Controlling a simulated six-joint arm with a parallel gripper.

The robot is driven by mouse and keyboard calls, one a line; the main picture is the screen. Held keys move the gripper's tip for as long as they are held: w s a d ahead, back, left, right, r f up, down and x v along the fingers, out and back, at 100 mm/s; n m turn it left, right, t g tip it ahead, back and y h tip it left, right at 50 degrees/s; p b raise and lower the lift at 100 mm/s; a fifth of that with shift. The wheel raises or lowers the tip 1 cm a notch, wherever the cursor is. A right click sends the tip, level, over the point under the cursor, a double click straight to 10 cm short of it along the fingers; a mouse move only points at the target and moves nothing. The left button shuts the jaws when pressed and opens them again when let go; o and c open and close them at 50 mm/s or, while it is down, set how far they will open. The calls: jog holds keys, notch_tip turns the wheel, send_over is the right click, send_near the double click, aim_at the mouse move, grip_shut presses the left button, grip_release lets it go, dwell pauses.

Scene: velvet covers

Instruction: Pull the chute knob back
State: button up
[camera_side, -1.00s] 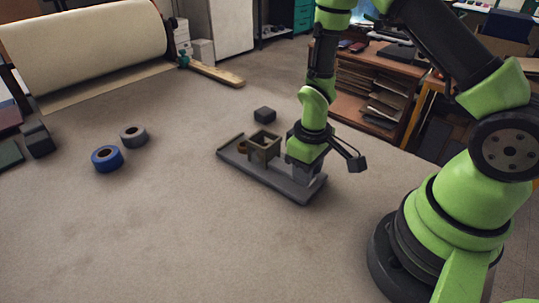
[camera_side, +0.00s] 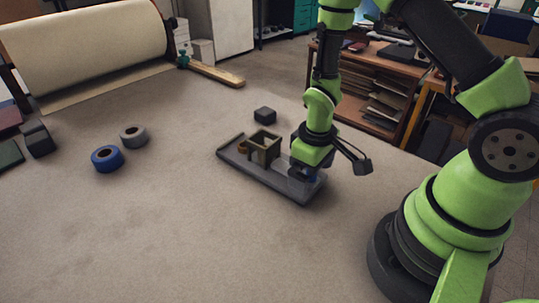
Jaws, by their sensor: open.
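A dark grey base plate (camera_side: 262,179) lies on the table and carries a small tan-grey box-shaped chute (camera_side: 264,147) with an open top. A small brownish-yellow part (camera_side: 242,146) shows at the chute's left side. My gripper (camera_side: 305,176) is low over the right end of the plate, to the right of the chute, and tilted. Its jaws are open. A small blue patch shows under it at the plate's right end; I cannot tell whether it is the knob. My wrist hides most of that end.
A small dark block (camera_side: 265,115) lies behind the plate. A blue tape roll (camera_side: 107,158) and a grey tape roll (camera_side: 133,136) lie to the left. A large paper roll (camera_side: 85,45) stands at the back left. The front of the table is clear.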

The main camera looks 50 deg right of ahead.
jog(key=shift+r, duration=3.5)
jog(key=shift+r, duration=0.2)
jog(key=s+a+r+m+t, duration=0.1)
jog(key=s+r+t, duration=0.1)
jog(key=r, duration=0.5)
jog(key=s+a+r+m+t+y, duration=0.1)
jog(key=s+a+r+m+t, duration=0.1)
jog(key=s+r, duration=0.2)
jog(key=s+a+r+m+t+y, duration=0.1)
jog(key=s+r+t, duration=0.2)
jog(key=r, duration=0.7)
jog(key=shift+s+a+m, duration=0.3)
jog(key=shift+s+m, duration=0.1)
jog(key=shift+s, duration=0.2)
